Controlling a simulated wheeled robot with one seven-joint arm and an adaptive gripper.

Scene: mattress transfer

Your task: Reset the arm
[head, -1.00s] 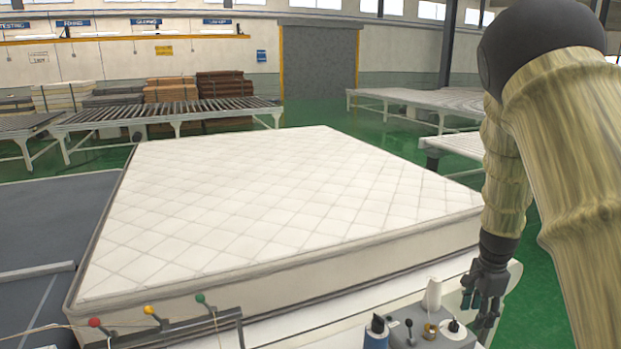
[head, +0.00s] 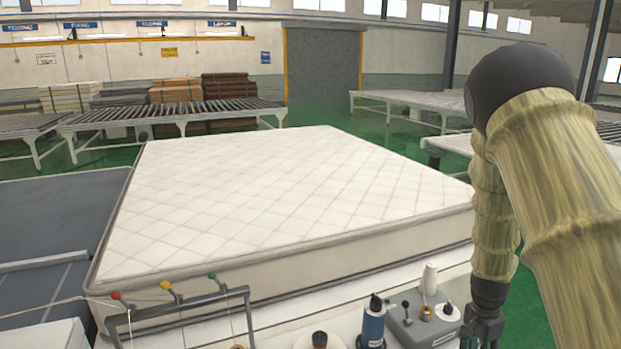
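My arm hangs down at the right of the head view, its sleeved links bent at a dark elbow. My gripper (head: 482,335) is at the bottom edge, partly cut off, just right of a grey control box (head: 412,325). Its dark fingers are small and I cannot tell whether they are apart. No held object shows. The white quilted mattress (head: 285,200) lies flat in the middle, clear of my gripper.
A blue bottle (head: 373,327), a white thread cone (head: 430,280) and a rack with coloured knobs (head: 165,286) stand at the front edge. Roller conveyors (head: 180,117) are behind left; another table (head: 410,100) is back right. Green floor lies between.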

